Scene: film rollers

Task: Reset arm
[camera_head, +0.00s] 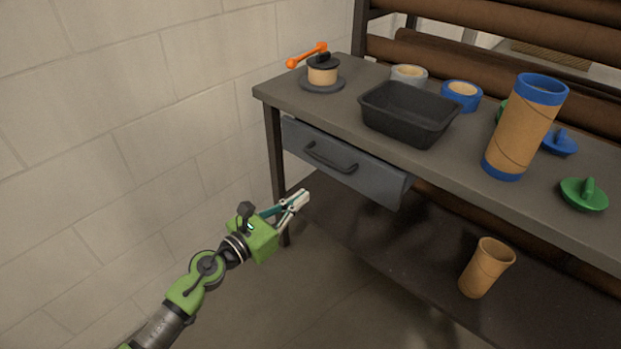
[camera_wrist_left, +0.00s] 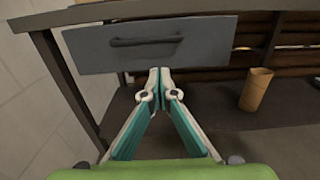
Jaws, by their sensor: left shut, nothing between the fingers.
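My left gripper (camera_head: 300,197) is on a green arm that comes in from the lower left. It is in the air in front of the table, below and left of the grey drawer (camera_head: 377,183). Its fingertips meet in the left wrist view (camera_wrist_left: 159,72) with nothing between them. The drawer front with its dark handle (camera_head: 331,158) hangs under the table top. In the left wrist view, the drawer (camera_wrist_left: 205,45) is just beyond the fingertips, and they look apart from it. My right gripper shows in neither view.
The grey table (camera_head: 445,158) carries a black bin (camera_head: 408,128), a tape dispenser with an orange handle (camera_head: 308,54), tape rolls, green and blue caps and a tall cardboard tube (camera_head: 523,130). A shorter tube (camera_head: 487,268) stands on the lower shelf (camera_head: 420,262). A wall is at left.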

